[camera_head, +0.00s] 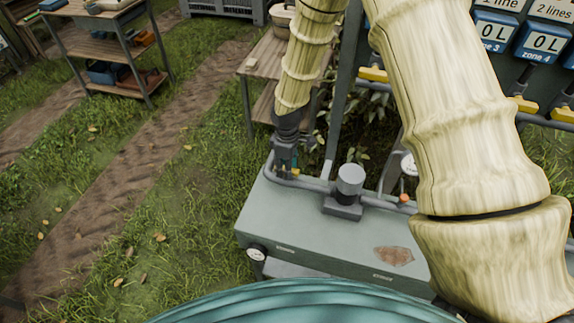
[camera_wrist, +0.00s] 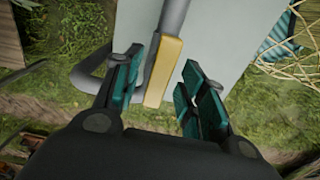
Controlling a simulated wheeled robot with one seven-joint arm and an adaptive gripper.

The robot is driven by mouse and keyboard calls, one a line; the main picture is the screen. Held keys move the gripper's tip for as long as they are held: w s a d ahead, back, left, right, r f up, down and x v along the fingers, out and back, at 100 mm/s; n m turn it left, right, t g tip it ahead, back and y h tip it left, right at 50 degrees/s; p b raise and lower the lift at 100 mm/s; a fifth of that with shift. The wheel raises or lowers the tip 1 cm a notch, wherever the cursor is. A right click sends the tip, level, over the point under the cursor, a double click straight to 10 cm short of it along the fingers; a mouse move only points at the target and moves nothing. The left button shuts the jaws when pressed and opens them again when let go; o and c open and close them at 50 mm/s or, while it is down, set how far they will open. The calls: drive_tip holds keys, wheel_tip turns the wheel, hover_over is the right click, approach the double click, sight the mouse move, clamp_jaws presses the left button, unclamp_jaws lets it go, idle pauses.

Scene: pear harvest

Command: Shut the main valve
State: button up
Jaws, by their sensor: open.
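In the wrist view, a yellow valve handle (camera_wrist: 164,72) lies between the two teal-padded fingers of my gripper (camera_wrist: 160,88). It runs roughly in line with a grey pipe (camera_wrist: 175,16) above it in the picture. The handle is nearer the left finger; I cannot tell if they touch. My gripper is open. In the head view, my gripper (camera_head: 285,160) points down at the left end of the grey-green cabinet top (camera_head: 300,207), by the pipe. Only a small bit of yellow (camera_head: 295,171) shows there beside it; my gripper and arm hide most of it.
A grey cylinder (camera_head: 350,180) on a block stands right of my gripper. Zone signs (camera_head: 543,42) and yellow zone handles (camera_head: 373,74) are at the upper right. A wooden shelf (camera_head: 262,63) stands behind. Grass at left is open.

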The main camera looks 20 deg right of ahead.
drive_tip(key=shift+c, duration=0.5)
clamp_jaws()
drive_tip(key=shift+m, duration=0.4)
drive_tip(key=m+b, duration=0.1)
drive_tip(key=m, duration=0.2)
drive_tip(key=shift+m, duration=0.4)
drive_tip(key=m+b, duration=0.1)
drive_tip(key=m, duration=0.3)
drive_tip(key=shift+m, duration=0.3)
drive_tip(key=m, duration=0.8)
drive_tip(key=shift+m, duration=0.3)
